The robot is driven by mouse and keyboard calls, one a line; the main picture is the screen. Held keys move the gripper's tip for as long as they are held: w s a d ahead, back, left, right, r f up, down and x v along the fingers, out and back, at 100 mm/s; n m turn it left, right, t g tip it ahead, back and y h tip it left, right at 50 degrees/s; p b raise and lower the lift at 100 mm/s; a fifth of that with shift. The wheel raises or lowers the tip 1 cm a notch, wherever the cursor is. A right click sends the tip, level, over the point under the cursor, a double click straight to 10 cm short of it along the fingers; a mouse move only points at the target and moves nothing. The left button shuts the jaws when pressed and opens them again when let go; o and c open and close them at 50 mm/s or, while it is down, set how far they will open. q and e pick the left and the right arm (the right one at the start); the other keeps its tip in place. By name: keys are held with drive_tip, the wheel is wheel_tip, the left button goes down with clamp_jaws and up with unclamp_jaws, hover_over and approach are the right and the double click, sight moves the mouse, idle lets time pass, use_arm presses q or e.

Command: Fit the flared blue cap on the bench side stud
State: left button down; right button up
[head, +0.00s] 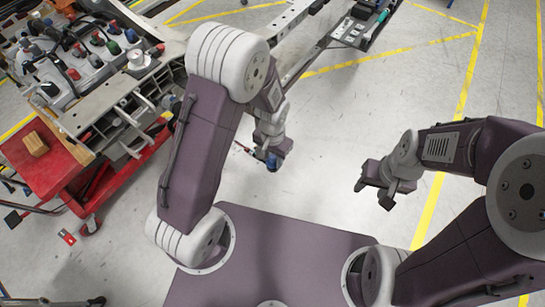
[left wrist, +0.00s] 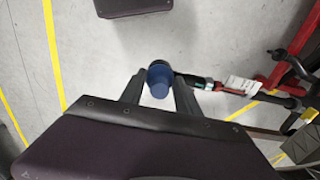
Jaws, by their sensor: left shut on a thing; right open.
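The blue cap (head: 272,164) is in my left gripper (head: 271,150), held over open floor to the right of the bench. In the left wrist view the blue cap (left wrist: 159,82) sits between the two fingers of my left gripper (left wrist: 158,92), its wider dark blue part away from the camera. My right gripper (head: 380,187) is open and empty, in front of bare floor at the right. The bench fixture (head: 95,65) at upper left carries several coloured caps and studs. I cannot tell which one is the bench side stud.
A red cart (head: 50,165) with a wooden block (head: 35,143) stands below the fixture. A tagged dark and red tool (left wrist: 225,84) shows beside the cap in the left wrist view. A grey rail (head: 295,30) runs behind my left arm. The middle floor is clear.

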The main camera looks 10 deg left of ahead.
idle(0.3)
use_arm(q)
drive_tip(key=c, duration=0.8)
unclamp_jaws()
wheel_tip(320, 180, up, 7)
drive_tip(key=p, duration=0.7)
drive_tip(key=shift+r, duration=0.1)
